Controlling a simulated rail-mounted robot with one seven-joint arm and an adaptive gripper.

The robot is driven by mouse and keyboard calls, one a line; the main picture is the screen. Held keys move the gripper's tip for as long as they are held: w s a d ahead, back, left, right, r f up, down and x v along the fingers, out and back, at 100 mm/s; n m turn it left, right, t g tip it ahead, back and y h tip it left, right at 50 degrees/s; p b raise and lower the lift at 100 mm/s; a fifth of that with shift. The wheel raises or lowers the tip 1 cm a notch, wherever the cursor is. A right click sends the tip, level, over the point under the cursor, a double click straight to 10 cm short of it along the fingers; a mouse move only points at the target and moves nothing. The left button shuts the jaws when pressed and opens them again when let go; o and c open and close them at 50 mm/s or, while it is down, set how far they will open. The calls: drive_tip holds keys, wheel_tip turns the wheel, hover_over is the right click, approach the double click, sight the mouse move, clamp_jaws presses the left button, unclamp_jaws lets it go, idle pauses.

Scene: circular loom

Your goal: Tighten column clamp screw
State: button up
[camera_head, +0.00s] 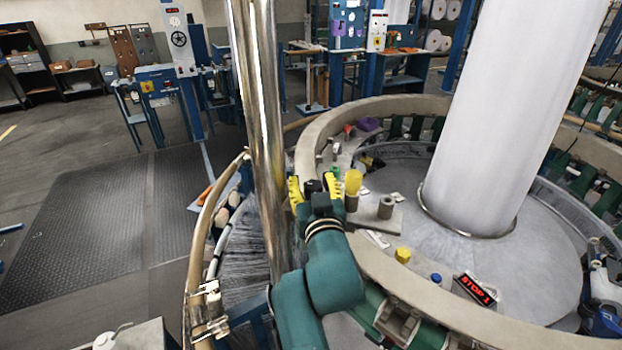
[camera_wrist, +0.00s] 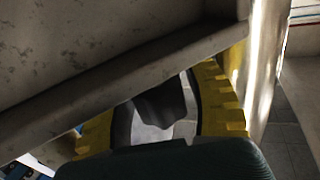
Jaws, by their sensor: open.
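A shiny metal column (camera_head: 262,110) stands upright left of centre in the head view. A bright vertical surface, probably this column, shows at the right of the wrist view (camera_wrist: 263,60). My gripper (camera_head: 314,184) is open, its yellow fingers spread, just right of the column and by the loom's ring. The wrist view also shows the gripper (camera_wrist: 158,108) with a gap between its fingers and a dark shape in that gap that I cannot identify. I cannot make out the clamp screw in either view; the arm and ring may hide it.
A yellow-topped cylinder (camera_head: 353,183) stands close right of my gripper. A large white fabric tube (camera_head: 505,110) rises at right. Open floor lies left.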

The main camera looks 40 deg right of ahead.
drive_tip(key=shift+w+d, duration=0.2)
drive_tip(key=shift+w, duration=0.1)
drive_tip(key=c, duration=0.8)
drive_tip(key=shift+w+r, duration=0.1)
drive_tip(key=shift+r, duration=0.05)
clamp_jaws()
